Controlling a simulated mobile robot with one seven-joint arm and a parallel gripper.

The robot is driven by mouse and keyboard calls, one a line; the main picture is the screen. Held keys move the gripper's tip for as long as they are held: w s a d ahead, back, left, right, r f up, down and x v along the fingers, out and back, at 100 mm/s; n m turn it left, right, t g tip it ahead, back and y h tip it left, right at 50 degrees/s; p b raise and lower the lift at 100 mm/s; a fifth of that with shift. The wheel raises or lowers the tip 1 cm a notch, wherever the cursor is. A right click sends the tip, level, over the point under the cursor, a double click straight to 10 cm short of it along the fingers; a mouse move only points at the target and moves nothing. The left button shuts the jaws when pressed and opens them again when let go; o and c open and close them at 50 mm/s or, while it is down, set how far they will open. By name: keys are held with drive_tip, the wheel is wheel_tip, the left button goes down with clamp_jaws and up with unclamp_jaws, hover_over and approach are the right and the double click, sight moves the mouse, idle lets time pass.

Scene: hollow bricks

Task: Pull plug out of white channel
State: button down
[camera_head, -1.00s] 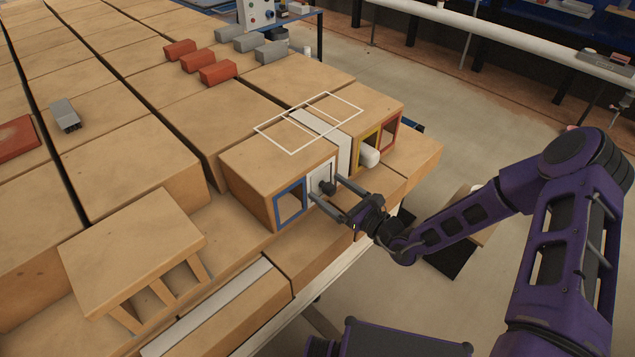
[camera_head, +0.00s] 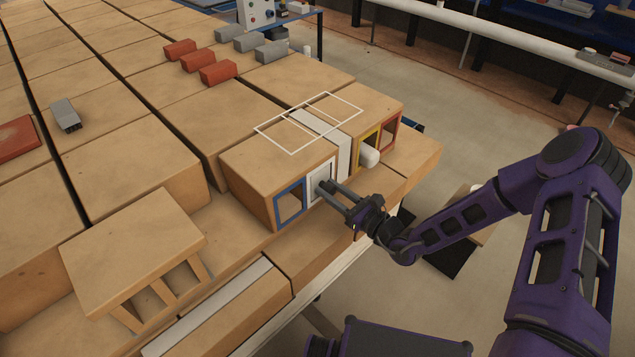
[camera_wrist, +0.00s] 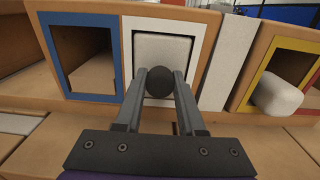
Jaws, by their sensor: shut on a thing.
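The white-framed channel (camera_head: 331,171) is in the front face of the hollow brick, between the blue-framed channel and the pale strip. In the wrist view the white frame (camera_wrist: 128,60) surrounds a pale plug (camera_wrist: 165,50), which fills the upper part of the opening. A dark round knob (camera_wrist: 160,82) stands out in front of the plug. My gripper (camera_head: 325,187) is shut on this knob, with one finger on each side of it. In the wrist view my gripper (camera_wrist: 160,88) hides the lower part of the plug and opening.
The blue-framed channel (camera_head: 278,212) at left looks empty. A white plug (camera_head: 370,156) sticks out of the yellow-framed channel (camera_head: 362,144) at right, and a red-framed channel (camera_head: 398,120) lies beyond it. A slatted brick piece (camera_head: 130,245) stands at lower left.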

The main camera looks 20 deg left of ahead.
drive_tip(key=shift+s+d, duration=0.2)
drive_tip(key=shift+d, duration=0.15)
drive_tip(key=shift+p+v, duration=0.6)
drive_tip(key=shift+v, duration=1.3)
drive_tip(key=shift+s+d, duration=0.2)
drive_tip(key=shift+d, duration=0.05)
drive_tip(key=shift+p+v, duration=0.55)
drive_tip(key=shift+v, duration=1.95)
drive_tip(key=shift+w, duration=0.1)
